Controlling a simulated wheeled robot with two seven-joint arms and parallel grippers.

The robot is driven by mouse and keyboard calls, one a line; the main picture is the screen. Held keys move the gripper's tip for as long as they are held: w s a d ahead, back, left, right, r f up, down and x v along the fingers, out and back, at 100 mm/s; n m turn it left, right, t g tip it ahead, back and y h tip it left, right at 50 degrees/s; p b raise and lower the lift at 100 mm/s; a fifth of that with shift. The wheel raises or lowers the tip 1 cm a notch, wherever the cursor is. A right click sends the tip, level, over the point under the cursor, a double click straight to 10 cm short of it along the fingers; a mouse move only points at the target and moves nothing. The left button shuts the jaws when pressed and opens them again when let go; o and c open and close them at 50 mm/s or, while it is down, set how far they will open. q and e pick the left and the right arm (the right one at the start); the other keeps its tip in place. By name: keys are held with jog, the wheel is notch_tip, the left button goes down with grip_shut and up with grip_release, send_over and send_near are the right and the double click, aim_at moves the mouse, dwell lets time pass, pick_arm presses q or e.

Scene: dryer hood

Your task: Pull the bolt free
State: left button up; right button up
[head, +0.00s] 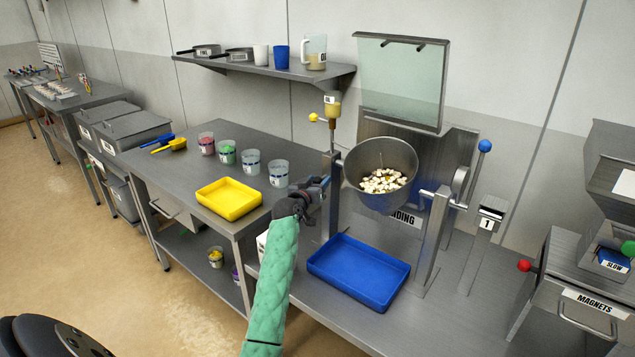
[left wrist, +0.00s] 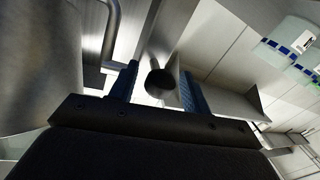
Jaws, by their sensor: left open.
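My left gripper (head: 320,186) is at the left post of the tilting drum stand, just left of the metal drum (head: 368,172). In the left wrist view its two blue fingers (left wrist: 158,86) stand apart. A metal rod with a dark round end (left wrist: 159,82) lies between them, seen end-on; it looks like the bolt. I cannot tell whether the fingers touch it. In the head view the bolt is hidden behind the gripper. The drum holds white and a few yellow pieces. My right gripper is not in view.
A blue tray (head: 358,268) lies below the drum. A yellow tray (head: 229,197) and several cups stand on the left bench. A clear raised panel (head: 402,80) is behind the drum.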

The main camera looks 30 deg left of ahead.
pick_arm(q)
grip_shut()
jog(key=s, duration=0.3)
jog(key=shift+s+a+f, duration=0.1)
grip_release()
jog(key=shift+s, duration=0.1)
jog(key=s+b, duration=0.2)
jog(key=s, duration=0.6)
jog(key=shift+d, duration=0.4)
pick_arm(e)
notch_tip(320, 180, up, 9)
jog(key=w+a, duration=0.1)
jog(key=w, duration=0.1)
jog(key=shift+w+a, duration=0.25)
